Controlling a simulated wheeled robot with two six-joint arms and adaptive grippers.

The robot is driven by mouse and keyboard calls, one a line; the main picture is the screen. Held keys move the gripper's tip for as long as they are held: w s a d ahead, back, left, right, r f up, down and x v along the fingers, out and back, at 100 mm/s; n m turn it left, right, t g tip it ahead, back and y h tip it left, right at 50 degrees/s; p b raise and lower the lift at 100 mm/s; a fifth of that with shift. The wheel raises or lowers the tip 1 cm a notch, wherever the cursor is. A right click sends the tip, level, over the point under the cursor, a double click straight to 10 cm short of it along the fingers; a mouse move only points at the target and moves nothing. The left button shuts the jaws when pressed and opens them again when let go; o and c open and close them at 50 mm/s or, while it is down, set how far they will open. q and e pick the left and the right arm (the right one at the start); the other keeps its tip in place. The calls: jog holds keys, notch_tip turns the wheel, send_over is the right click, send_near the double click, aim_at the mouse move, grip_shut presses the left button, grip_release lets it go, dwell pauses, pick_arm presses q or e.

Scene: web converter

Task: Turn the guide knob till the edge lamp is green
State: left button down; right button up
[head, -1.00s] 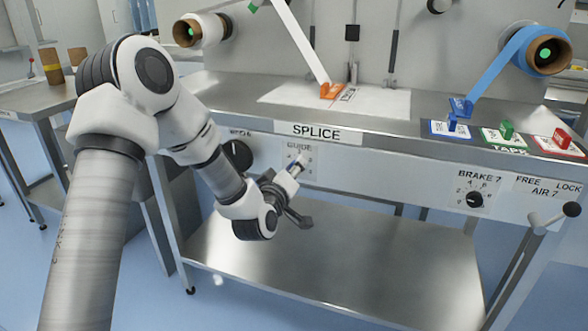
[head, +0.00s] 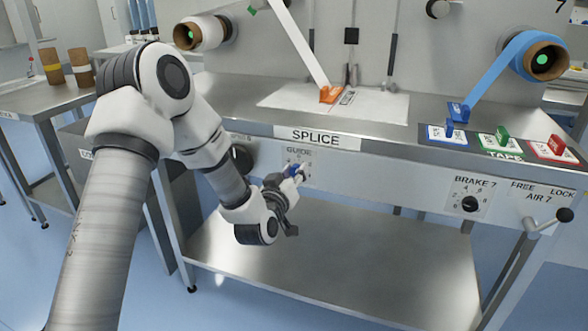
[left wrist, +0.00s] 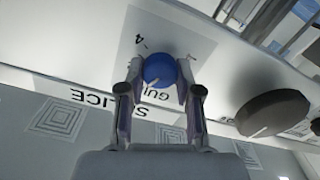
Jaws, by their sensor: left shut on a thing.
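The blue guide knob (left wrist: 160,68) sits on the GUIDE panel of the table front and is also partly visible in the head view (head: 297,169). My left gripper (left wrist: 160,78) has one finger on each side of the knob and is shut on it. In the head view my left gripper (head: 289,174) reaches the panel and covers part of the dial. A light pointer mark shows on the knob in the left wrist view, but its exact reading is unclear. I cannot pick out the edge lamp. My right gripper is not in view.
A larger black knob (left wrist: 275,112) is beside the guide knob. The SPLICE label (head: 316,138) is above it. The brake dial (head: 469,204) and air lever (head: 548,220) are to the right. A lower shelf (head: 370,270) below is clear.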

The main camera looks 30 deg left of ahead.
pick_arm(q)
jog(key=shift+m, duration=0.5)
jog(key=c, duration=0.8)
grip_release()
jog(key=v, duration=0.7)
jog(key=shift+s, duration=0.25)
